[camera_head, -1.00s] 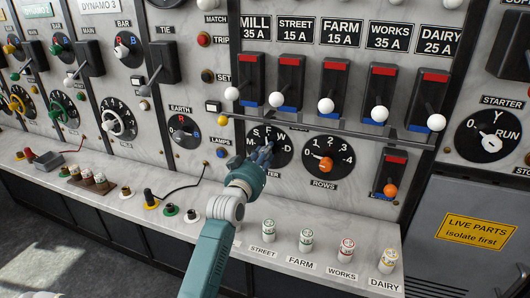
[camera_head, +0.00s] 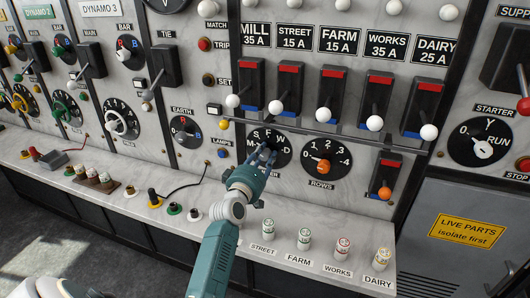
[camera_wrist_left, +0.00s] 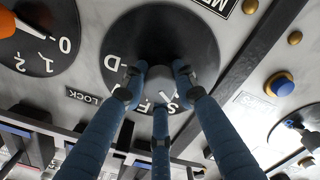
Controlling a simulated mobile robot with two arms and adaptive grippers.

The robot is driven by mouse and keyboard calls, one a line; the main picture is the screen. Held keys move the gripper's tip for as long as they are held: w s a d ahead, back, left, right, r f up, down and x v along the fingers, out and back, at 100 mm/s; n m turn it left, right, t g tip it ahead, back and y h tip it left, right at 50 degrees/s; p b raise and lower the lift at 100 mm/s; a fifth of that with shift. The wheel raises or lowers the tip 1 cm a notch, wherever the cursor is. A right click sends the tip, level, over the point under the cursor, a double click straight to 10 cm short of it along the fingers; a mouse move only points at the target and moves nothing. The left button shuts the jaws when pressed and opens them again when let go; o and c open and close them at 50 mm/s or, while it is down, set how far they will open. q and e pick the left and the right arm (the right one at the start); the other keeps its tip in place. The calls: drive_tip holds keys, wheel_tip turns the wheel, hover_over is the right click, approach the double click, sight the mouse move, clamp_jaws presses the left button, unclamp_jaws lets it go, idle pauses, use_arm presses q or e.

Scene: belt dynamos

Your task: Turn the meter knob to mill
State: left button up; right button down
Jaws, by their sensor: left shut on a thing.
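The meter dial (camera_head: 284,151) is a black disc with white letters around it, on the marble panel below the MILL switch. It fills the top middle of the left wrist view (camera_wrist_left: 130,35), upside down. Its grey knob (camera_wrist_left: 166,80) sits at the centre, with a white pointer mark toward the S. My left gripper (camera_head: 264,155) is at the dial with its blue fingers closed around the knob, as the left wrist view also shows (camera_wrist_left: 162,88). The fingers cover part of the knob and some letters, M among them. My right gripper is not in view.
The ROWS dial (camera_head: 324,155) with an orange knob is just right of the meter dial. A row of lever switches (camera_head: 286,88) and a rail (camera_head: 350,137) are above. The ledge below holds labelled ceramic fuses (camera_head: 304,238). A starter dial (camera_head: 480,142) is at far right.

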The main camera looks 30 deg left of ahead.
use_arm(q)
drive_tip(key=shift+a+r+n+p, duration=0.15)
drive_tip(key=shift+n+p, duration=0.35)
drive_tip(key=shift+n, duration=1.5)
drive_tip(key=o, duration=1.2)
drive_tip(key=shift+c, duration=0.2)
drive_tip(key=shift+s, duration=0.1)
drive_tip(key=v, duration=1.2)
